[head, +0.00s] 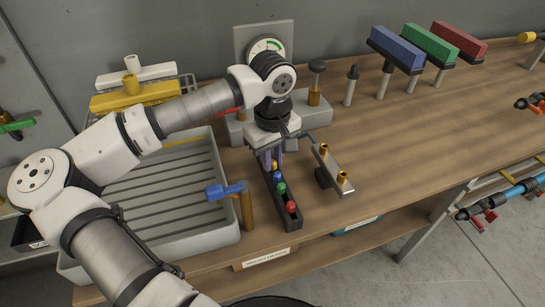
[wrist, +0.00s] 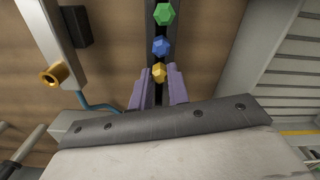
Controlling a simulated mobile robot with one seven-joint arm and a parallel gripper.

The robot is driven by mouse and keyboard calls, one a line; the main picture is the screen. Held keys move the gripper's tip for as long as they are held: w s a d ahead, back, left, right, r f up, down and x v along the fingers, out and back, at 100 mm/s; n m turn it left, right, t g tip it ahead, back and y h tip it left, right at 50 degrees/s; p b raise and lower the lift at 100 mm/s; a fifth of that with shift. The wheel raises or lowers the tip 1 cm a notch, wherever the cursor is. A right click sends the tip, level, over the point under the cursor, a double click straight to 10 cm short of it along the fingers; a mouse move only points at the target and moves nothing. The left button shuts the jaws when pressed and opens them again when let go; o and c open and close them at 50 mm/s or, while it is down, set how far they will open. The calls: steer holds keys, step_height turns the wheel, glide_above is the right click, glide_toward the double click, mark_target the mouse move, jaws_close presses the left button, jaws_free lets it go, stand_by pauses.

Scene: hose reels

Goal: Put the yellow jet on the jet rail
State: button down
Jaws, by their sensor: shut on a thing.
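The jet rail (head: 289,222) is a narrow black channel on the wooden bench. It holds a blue jet (head: 278,176), a green jet (head: 282,188) and a red jet (head: 291,207) in a row. The yellow jet (wrist: 159,69) is at the near end of this row in the wrist view, beside the blue one. My gripper (head: 271,161) points down over the rail's back end, its purple fingers shut on the yellow jet. The jet's lower part is hidden, so I cannot tell whether it rests in the rail.
A silver bar with brass fittings (head: 332,170) stands close right of the rail. A blue-handled tap (head: 228,190) and a grey ribbed tray (head: 165,195) are to the left. A pressure gauge (head: 266,47) is behind my arm. The bench's right side has free room.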

steer(key=shift+f, duration=0.1)
steer(key=c, duration=1.3)
jaws_free()
steer(key=shift+c, duration=0.2)
steer(key=shift+r+p, duration=0.85)
steer(key=shift+p, duration=0.2)
steer(key=shift+w+r+b, duration=0.1)
steer(key=shift+r+b, duration=0.25)
steer(key=shift+b, duration=0.1)
step_height(320, 180, up, 11)
steer(key=b, duration=0.2)
